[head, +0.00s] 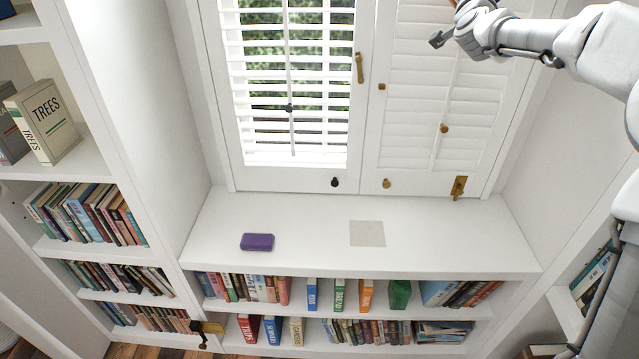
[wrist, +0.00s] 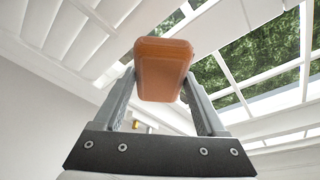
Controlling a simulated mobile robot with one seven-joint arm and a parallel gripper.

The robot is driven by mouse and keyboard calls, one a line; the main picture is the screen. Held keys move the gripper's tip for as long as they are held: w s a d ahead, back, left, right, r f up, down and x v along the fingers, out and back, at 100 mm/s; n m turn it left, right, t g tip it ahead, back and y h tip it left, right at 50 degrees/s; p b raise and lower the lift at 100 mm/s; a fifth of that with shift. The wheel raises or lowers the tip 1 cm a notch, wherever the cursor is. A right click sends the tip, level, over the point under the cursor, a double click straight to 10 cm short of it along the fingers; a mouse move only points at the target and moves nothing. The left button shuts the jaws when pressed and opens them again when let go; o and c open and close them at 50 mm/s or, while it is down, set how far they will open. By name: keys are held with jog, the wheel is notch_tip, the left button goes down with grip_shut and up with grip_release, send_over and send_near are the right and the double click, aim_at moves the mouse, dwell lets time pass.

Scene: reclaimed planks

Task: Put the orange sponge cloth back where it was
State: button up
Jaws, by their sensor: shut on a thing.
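The orange sponge cloth (wrist: 163,68) is a rounded orange block in the wrist view. My gripper (wrist: 160,82) is shut on it, with one finger on each side. In the head view my arm reaches in at the upper right, raised in front of the closed shutter. The cloth cannot be made out clearly there. A flat pale grey square (head: 367,233) lies bare on the white window sill (head: 310,215). My gripper is well above the sill and apart from it.
A purple block (head: 257,242) lies on the sill, left of the grey square. The window shutters (head: 440,100) with brass fittings rise behind the sill. Rows of books (head: 370,331) stand on shelves below. A tall bookcase (head: 110,120) is at the left. Most of the sill is clear.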

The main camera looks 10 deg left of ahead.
jog(key=s+a+f+n+g+y+b, duration=0.1)
jog(key=a+f+n+g+y+b, duration=0.3)
jog(key=f, duration=0.6)
jog(key=s+a+f+n+g, duration=0.1)
jog(key=a+f+n+g, duration=0.3)
jog(key=f, duration=0.6)
jog(key=s+a+f+n+g+y+b, duration=0.1)
jog(key=s+a+f+g+y+b, duration=0.1)
jog(key=a+f, duration=0.6)
jog(key=s+f+n+g+h+b, duration=0.1)
jog(key=s+f+n+g+b, duration=0.1)
jog(key=s+f, duration=0.5)
jog(key=s+f+n+g+h+b, duration=0.1)
jog(key=s+f+n+g+b, duration=0.15)
jog(key=f, duration=0.75)
jog(key=s+f+n+g+h+b, duration=0.1)
jog(key=s+f+n+g, duration=0.2)
jog(key=f, duration=0.6)
jog(key=b, duration=0.2)
send_over(314, 243)
jog(key=s+d, duration=0.1)
jog(key=shift+t, duration=0.45)
notch_tip(314, 243, down, 7)
notch_tip(314, 243, down, 4)
jog(key=shift+a+f+b, duration=0.1)
jog(key=shift+b, duration=0.4)
